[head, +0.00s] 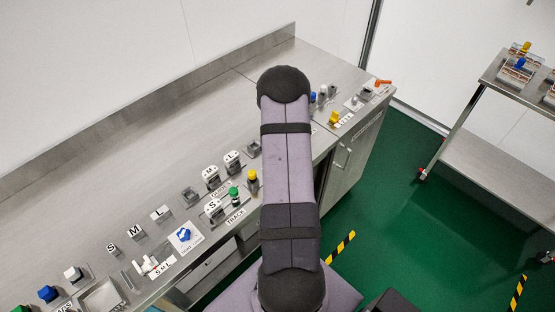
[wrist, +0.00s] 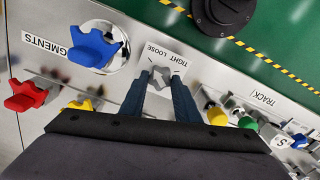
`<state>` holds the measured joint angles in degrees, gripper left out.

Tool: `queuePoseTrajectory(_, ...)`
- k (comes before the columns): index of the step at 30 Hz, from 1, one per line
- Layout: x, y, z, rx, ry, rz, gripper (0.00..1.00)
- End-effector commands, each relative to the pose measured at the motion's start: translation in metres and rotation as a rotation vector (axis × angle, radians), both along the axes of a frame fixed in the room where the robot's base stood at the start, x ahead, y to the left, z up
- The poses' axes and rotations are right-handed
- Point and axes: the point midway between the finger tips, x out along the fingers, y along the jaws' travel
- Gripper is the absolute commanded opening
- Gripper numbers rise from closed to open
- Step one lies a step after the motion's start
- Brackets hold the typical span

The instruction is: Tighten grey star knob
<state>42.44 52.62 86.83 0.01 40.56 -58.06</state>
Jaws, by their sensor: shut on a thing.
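The grey star knob (wrist: 160,75) sits on a pale plate marked TIGHT and LOOSE (wrist: 167,57), in the middle of the wrist view. The two dark blue fingers of my gripper (wrist: 160,81) are shut on the knob, one on each side. Part of the knob is hidden between the fingers, so its exact turn is hard to tell. In the head view my arm covers this part of the bench, and neither the knob nor my gripper shows there.
In the wrist view a large blue star knob (wrist: 95,48), a red knob (wrist: 28,93) and a yellow one (wrist: 80,105) stand to the left. A yellow part (wrist: 217,116) and a green part (wrist: 247,122) are to the right. The bench's back (head: 150,125) is clear.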

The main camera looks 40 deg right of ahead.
Motion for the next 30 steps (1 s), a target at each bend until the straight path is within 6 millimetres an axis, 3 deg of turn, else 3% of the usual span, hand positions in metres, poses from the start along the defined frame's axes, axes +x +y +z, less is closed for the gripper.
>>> queuePoseTrajectory(11, 0.0003, -0.0008, -0.0016, -0.001, 0.000, -0.243, 0.06)
queuePoseTrajectory(30, 0.0002, -0.0021, -0.0006, 0.000, -0.002, -0.850, 0.06)
